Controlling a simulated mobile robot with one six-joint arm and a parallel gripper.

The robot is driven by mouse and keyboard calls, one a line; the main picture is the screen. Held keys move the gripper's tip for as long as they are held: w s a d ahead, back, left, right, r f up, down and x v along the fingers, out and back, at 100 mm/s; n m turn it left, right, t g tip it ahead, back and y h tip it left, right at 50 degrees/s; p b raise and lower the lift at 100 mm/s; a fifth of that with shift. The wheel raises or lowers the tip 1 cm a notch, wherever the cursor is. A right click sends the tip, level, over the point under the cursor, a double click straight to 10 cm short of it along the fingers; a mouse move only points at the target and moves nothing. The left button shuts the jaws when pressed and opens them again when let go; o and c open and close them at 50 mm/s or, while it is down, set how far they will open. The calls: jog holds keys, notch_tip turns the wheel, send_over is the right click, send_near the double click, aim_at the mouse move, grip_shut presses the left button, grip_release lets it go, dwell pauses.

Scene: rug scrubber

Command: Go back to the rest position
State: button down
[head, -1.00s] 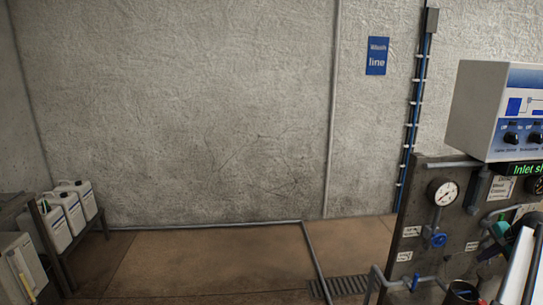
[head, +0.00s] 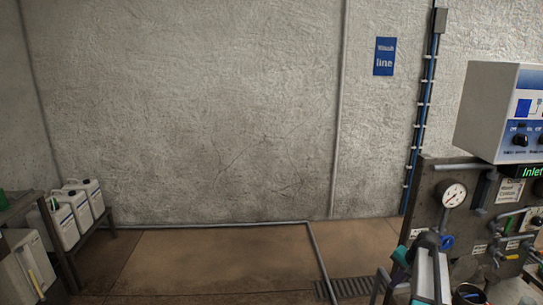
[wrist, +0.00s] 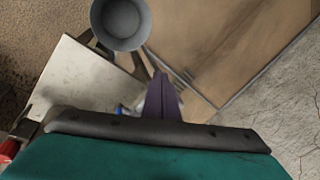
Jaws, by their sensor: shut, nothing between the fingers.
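In the wrist view my gripper (wrist: 162,80) has its purple fingers together with nothing between them. They are in front of the dark bar and the teal part of my own arm, and they point over the floor. In the head view part of my arm, grey, white and teal, stands at the lower right in front of the wash panel (head: 480,205). I cannot make out the fingertips there.
A control box (head: 490,105) sits above the panel, with a pressure gauge (head: 451,194) below it. White jugs (head: 87,196) stand on a rack at left. A floor grate (head: 350,288) lies near the panel. A grey round vessel (wrist: 121,20) shows in the wrist view. The middle floor is clear.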

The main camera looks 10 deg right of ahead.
jog(key=s+a+f+n+g, duration=0.1)
jog(key=a+f+n, duration=0.25)
jog(key=a, duration=0.85)
jog(key=s+a+f+n+g, duration=0.15)
jog(key=a+f, duration=0.25)
jog(key=a, duration=0.7)
jog(key=s+a+f+n, duration=0.2)
jog(key=s+a, duration=0.1)
jog(key=a, duration=0.3)
jog(key=s+a+f+n+h, duration=0.1)
jog(key=s+a+f+n, duration=0.1)
jog(key=s+a+n, duration=0.3)
jog(key=s+a+f, duration=0.2)
jog(key=a, duration=0.5)
jog(key=s+f+g+b, duration=0.6)
jog(key=s+f+b, duration=0.3)
jog(key=s+f, duration=1.7)
jog(key=shift+a+f+g, duration=0.25)
jog(key=shift+f+g, duration=0.1)
jog(key=shift+f, duration=0.4)
